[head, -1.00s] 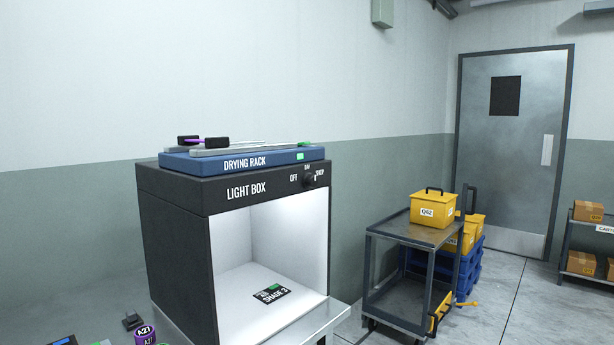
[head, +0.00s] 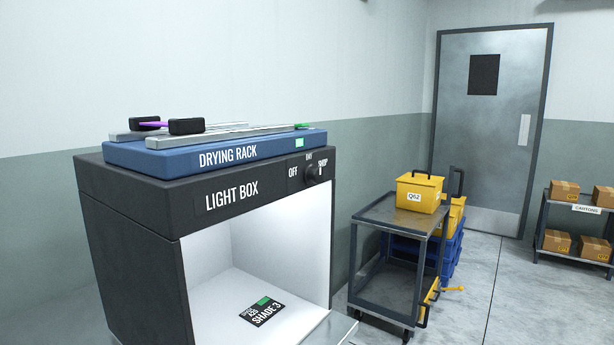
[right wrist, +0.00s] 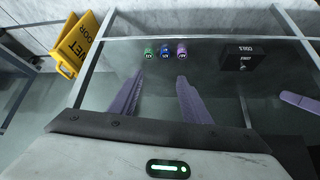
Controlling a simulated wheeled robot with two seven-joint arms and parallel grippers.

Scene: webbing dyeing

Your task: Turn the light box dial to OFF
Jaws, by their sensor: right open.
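The light box (head: 135,215) is a dark cabinet with a white, lit inside, at the left of the head view. Its dial (head: 310,173) is a small black knob at the right end of the front top panel. OFF is printed to its left, DAY above it and SHOP to its right. The knob's pointer is too small to read for certain. My right gripper (right wrist: 158,92) is open and empty in the right wrist view, its two purple-grey fingers apart. The dial does not show in that view. No gripper shows in the head view.
A blue drying rack (head: 228,154) lies on the light box. A SHADE 3 card (head: 262,311) lies inside it. A grey cart (head: 385,245) with a yellow bin (head: 419,193) stands to the right. Several small coloured pots (right wrist: 165,51) and a black box (right wrist: 241,58) show in the wrist view.

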